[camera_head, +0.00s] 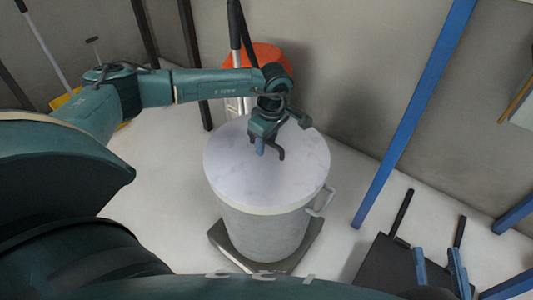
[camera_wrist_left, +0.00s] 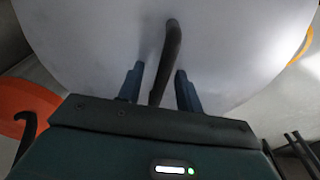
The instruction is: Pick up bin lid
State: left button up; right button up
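The bin lid (camera_head: 232,165) is a round, pale grey disc lying flat on a grey bin (camera_head: 265,233). It fills much of the left wrist view (camera_wrist_left: 80,35). Its dark curved handle (camera_wrist_left: 172,42) rises between the fingers of my left gripper (camera_wrist_left: 158,72), with a gap visible on both sides. In the head view, my left gripper (camera_head: 267,148) points down over the lid's middle and partly hides the handle. My right gripper (camera_head: 436,254) is at the bottom right, with two blue fingers apart and nothing visible between them.
The bin stands on a dark base plate (camera_head: 222,240) and has a side handle (camera_head: 322,203). An orange-red object (camera_head: 265,55) stands behind it. A blue post (camera_head: 412,120) rises to its right.

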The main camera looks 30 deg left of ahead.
pick_arm(q)
grip_shut()
jog(key=shift+r, duration=0.1)
dwell(0.4)
